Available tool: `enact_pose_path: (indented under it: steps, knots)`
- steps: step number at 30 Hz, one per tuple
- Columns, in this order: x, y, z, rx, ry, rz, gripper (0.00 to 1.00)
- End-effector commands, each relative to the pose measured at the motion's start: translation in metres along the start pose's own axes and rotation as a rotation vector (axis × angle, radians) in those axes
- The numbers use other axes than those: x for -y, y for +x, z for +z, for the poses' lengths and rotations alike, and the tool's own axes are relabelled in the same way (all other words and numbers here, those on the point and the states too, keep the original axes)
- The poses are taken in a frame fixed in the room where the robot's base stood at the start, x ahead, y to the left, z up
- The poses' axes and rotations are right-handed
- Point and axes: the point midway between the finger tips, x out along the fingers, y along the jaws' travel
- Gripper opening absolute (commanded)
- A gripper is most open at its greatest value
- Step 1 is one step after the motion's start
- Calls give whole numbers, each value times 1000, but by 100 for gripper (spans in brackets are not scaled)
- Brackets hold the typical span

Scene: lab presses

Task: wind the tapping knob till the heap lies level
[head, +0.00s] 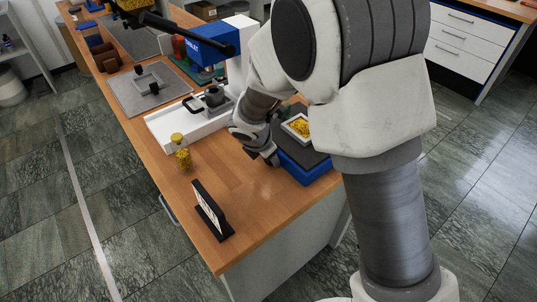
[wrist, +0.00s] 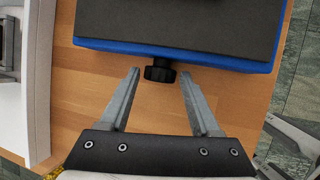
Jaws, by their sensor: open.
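The tapping knob (wrist: 159,71) is small, black and ridged. It sticks out from the near side of a blue box with a dark grey top (wrist: 180,50), which also shows in the head view (head: 302,172). A white square tray (head: 287,128) on that box holds a yellow granular heap (head: 300,127); from here I cannot tell how level it is. My gripper (wrist: 160,77) is open, its two fingers apart on either side of the knob near their tips, with visible gaps. In the head view my gripper (head: 268,160) is low beside the box, and the knob is hidden.
A jar of yellow granules (head: 182,155) stands left of my gripper. A black sign holder (head: 211,212) stands near the table's front. A white and blue press (head: 207,50) stands behind. The wooden tabletop (head: 245,205) is clear between the holder and the box.

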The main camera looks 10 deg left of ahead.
Motion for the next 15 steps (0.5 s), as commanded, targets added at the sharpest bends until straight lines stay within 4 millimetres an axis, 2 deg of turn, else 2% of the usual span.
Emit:
enact_pose_path:
  steps: [9,15]
  knots:
    - [-1,-78,2,1,-1,4,64]
    - [-1,-123,1,0,-1,5,64]
